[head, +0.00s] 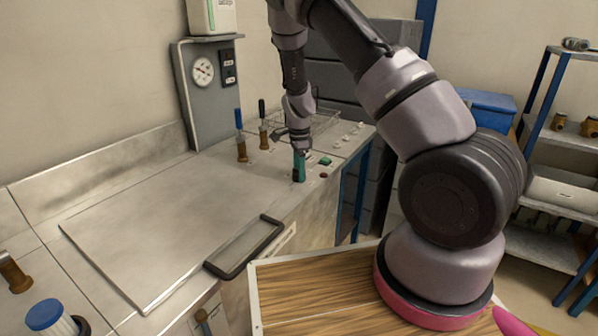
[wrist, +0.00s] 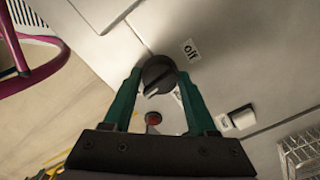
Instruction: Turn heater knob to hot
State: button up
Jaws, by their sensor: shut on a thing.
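The heater knob (wrist: 158,71) is a round black knob with a pale mark near its lower left edge in the wrist view. A white label reading "off" (wrist: 191,49) lies to its upper right. My gripper (wrist: 158,78) has a green finger on each side of the knob and is shut on it. In the head view my gripper (head: 299,168) points down at the front right part of the bench top, and the knob is hidden there. Another label beside the knob is partly hidden by the right finger.
A red button (wrist: 153,118) is close to the knob, and a white switch (wrist: 242,117) is to the right. A dark-handled lid (head: 150,225) lies on the bench left of my gripper. Upright valve handles (head: 241,148) and a wire basket (head: 310,122) stand behind.

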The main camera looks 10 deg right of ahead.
jog(key=shift+m, duration=0.6)
jog(key=o, duration=1.4)
jog(key=shift+c, duration=0.2)
notch_tip(320, 180, up, 11)
